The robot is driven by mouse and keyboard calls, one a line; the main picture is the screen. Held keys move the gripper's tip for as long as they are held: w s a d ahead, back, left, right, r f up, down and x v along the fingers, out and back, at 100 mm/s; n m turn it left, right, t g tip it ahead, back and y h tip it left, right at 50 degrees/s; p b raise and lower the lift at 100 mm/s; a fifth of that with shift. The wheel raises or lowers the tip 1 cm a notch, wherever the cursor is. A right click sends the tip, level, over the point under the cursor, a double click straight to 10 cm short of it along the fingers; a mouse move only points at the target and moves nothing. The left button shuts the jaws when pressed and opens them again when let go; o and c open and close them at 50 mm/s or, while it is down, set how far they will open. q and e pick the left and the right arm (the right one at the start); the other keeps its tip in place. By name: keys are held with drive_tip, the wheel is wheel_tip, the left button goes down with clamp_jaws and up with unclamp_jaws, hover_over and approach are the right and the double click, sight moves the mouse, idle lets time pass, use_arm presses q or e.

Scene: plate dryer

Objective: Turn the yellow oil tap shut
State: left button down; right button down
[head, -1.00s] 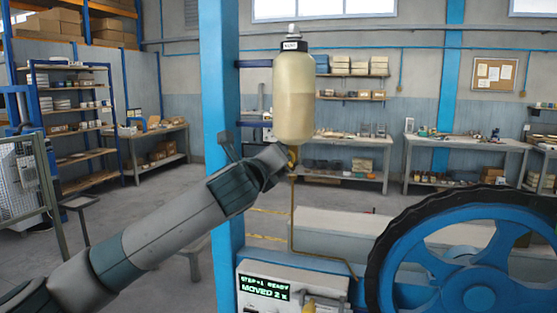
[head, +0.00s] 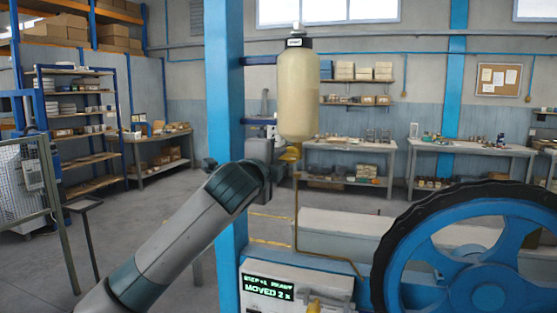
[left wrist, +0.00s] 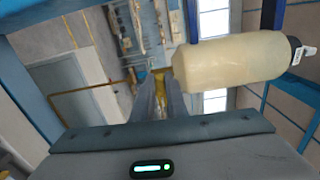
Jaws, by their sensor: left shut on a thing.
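The yellow oil tap (head: 291,153) sits under the cream oil bottle (head: 298,98), at the top of a thin brown pipe. My left gripper (head: 279,151) reaches it from the left, its fingers shut on the tap. In the left wrist view the two fingers (left wrist: 158,98) close around the yellow tap (left wrist: 158,78), which is partly hidden between them. The bottle (left wrist: 228,62) lies across the right of that view. My right gripper is not in view.
A blue post (head: 225,130) stands just behind and left of the tap. A large blue wheel with a black rim (head: 392,245) is at the right. A panel with a green display (head: 268,289) reads "MOVED 2" below. Shelves and benches stand far behind.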

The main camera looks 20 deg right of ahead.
use_arm(q)
drive_tip(key=shift+f+n, duration=0.1)
drive_tip(key=shift+n, duration=0.3)
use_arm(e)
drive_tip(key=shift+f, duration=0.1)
use_arm(q)
drive_tip(key=c, duration=1.8)
unclamp_jaws()
drive_tip(key=shift+o, duration=0.2)
